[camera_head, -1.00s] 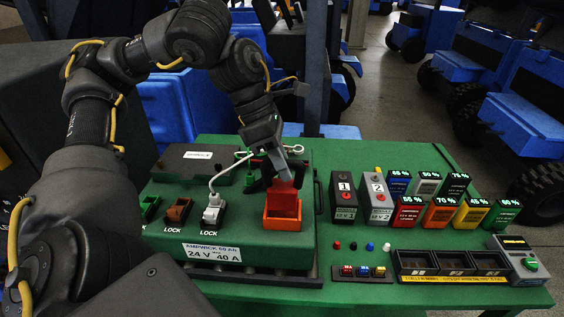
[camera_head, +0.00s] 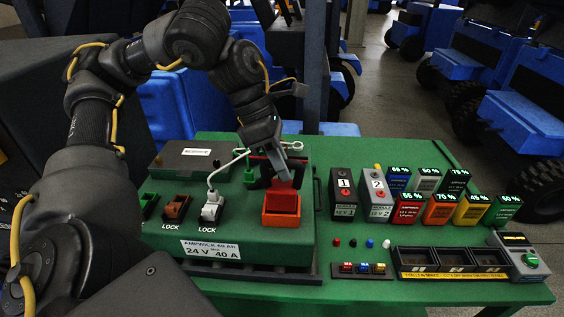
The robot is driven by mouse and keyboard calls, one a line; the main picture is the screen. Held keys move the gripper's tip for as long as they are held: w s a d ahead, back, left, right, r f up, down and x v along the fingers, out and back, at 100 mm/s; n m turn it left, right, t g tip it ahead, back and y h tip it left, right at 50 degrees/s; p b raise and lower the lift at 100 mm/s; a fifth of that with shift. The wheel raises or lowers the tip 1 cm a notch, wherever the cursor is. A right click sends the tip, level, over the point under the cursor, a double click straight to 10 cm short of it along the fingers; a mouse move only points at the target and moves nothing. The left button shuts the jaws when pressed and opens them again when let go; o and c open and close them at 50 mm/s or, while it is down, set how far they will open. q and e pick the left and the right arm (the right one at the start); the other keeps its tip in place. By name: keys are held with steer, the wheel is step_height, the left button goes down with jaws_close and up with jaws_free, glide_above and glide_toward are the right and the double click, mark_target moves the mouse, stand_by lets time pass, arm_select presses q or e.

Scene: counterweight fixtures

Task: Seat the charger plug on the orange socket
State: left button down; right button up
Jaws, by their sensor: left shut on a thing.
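The orange socket (camera_head: 281,209) is an open-topped box at the right front of the green charger unit (camera_head: 270,242), and its front wall is in plain view. My left gripper (camera_head: 282,168) is just behind and above it, pointing down, shut on the red charger plug (camera_head: 298,174). Most of the plug is hidden by the gripper fingers. The plug looks to be apart from the socket, toward its far side; its exact height is hard to tell. My right gripper is not in view.
A white connector (camera_head: 211,207) with a white cable and a brown connector (camera_head: 176,207) stand left of the socket, above LOCK labels. Module blocks (camera_head: 344,194) stand to the right. Black bins (camera_head: 450,259) are at the front right of the green table.

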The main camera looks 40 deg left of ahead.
mark_target(278, 185)
arm_select(q)
steer(key=shift+f+b, duration=0.5)
steer(key=shift+f, duration=0.25)
steer(key=shift+f, duration=0.25)
stand_by(0.5)
steer(key=shift+a+f+b, duration=0.15)
steer(key=shift+f+b, duration=0.25)
steer(key=shift+f, duration=0.05)
steer(key=shift+s+a+f+b, duration=0.1)
steer(key=shift+a+f+b, duration=0.1)
steer(key=shift+f+b, duration=0.25)
steer(key=shift+s+a+f+b, duration=0.15)
steer(key=shift+f+b, duration=0.1)
steer(key=shift+f, duration=0.35)
steer(key=c, duration=1.3)
jaws_free()
steer(key=shift+a, duration=0.2)
steer(key=shift+w+d+r, duration=0.1)
steer(key=shift+d, duration=0.05)
